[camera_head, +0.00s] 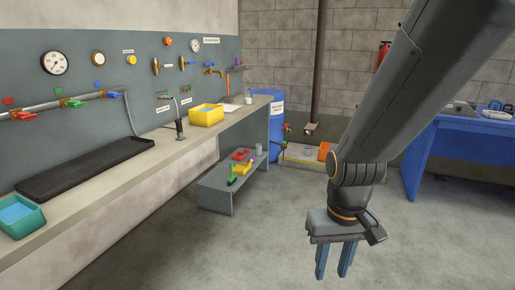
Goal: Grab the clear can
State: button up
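My gripper (333,273) hangs pointing down over the bare floor at the lower right of centre. Its two blue fingers stand apart with nothing between them. A small pale, greyish vessel (258,149) stands at the far end of the low grey bench. Another small light cup-like vessel (248,97) stands at the far end of the long counter. A third small greyish vessel (308,150) is on the low ledge by the back wall. All are too small to tell which is the clear can. My gripper is well apart from all of them.
The low grey bench (217,197) holds red, yellow and green items. The long counter (100,185) carries a yellow bin (206,115), a teal bin (20,217) and a black tray. A blue barrel (276,130) and a blue table (425,150) stand farther back. The middle floor is clear.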

aim_at(259, 149)
jog(key=i, duration=1.4)
jog(key=z, duration=0.9)
jog(key=i, duration=4.8)
jog(key=u, duration=3)
jog(key=i, duration=0.3)
jog(key=z, duration=0.05)
